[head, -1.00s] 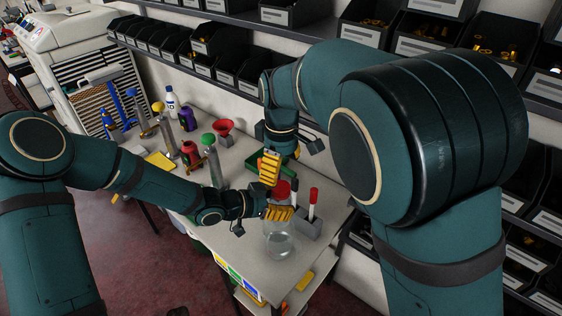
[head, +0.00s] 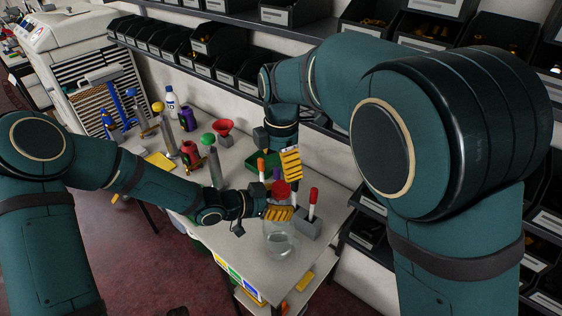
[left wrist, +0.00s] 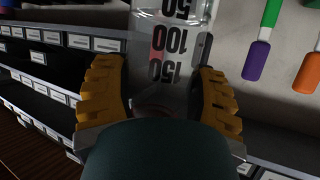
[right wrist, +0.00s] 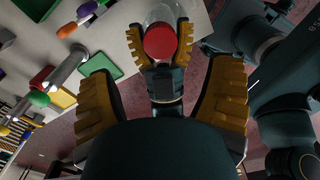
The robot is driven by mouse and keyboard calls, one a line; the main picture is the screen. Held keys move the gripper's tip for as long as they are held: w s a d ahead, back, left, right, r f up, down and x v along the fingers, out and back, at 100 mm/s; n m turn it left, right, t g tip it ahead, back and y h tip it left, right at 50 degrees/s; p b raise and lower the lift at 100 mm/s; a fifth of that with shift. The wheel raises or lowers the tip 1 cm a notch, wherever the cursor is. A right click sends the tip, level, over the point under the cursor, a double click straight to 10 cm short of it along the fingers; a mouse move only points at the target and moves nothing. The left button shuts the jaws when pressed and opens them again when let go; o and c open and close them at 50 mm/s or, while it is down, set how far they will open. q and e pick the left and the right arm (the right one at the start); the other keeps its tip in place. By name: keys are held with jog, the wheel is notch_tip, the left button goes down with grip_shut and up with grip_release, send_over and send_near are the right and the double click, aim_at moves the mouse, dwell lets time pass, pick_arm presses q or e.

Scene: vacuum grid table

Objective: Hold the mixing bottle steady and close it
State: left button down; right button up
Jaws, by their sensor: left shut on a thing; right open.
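The mixing bottle is clear, with black scale marks, and stands near the table's front corner in the head view (head: 279,246). It also shows in the left wrist view (left wrist: 165,15). My left gripper (head: 278,213) is shut on its upper part. A red cap (head: 280,188) sits at the bottle's top, just above my left fingers; I cannot tell how tightly it is seated. My right gripper (head: 291,164) is open and empty, above and apart from the cap. In the right wrist view the cap (right wrist: 160,42) lies ahead between the open fingers.
A grey holder (head: 308,228) with a red-topped marker stands right of the bottle. A green tray (head: 262,160), red funnel (head: 222,127) and several tools stand farther back. Shelves with black bins (head: 225,68) line the wall. The table's front edge is close to the bottle.

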aim_at(281, 186)
jog(key=shift+f, duration=4.05)
jog(key=shift+c, duration=0.3)
jog(key=c, duration=1.3)
jog(key=m, duration=0.4)
jog(key=shift+m, duration=0.4)
jog(key=m, duration=0.5)
